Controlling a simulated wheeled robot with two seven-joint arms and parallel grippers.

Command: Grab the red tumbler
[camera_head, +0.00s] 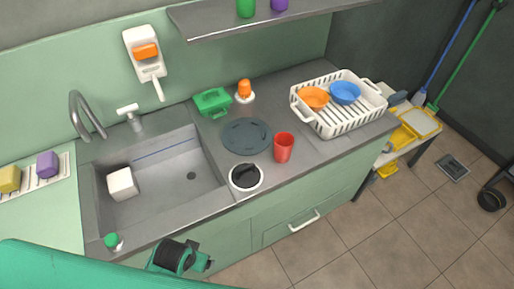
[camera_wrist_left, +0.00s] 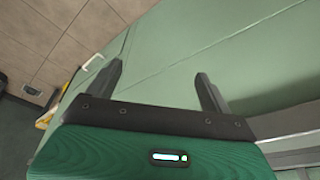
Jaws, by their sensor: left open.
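The red tumbler (camera_head: 284,147) stands upright on the grey counter in the head view, near the front edge and right of the sink. My left gripper (camera_wrist_left: 160,76) shows in the left wrist view with its two dark fingers apart and nothing between them. It faces the green cabinet fronts, and the tumbler is not in that view. In the head view my green left arm crosses the bottom left, in front of the counter and well away from the tumbler. My right gripper is in neither view.
A round dark mat (camera_head: 246,136) and a white-rimmed round holder (camera_head: 246,177) lie left of the tumbler. A white dish rack (camera_head: 340,119) with orange and blue bowls stands behind right. The sink (camera_head: 160,185) holds a white block (camera_head: 122,184). A shelf (camera_head: 270,20) overhangs the back.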

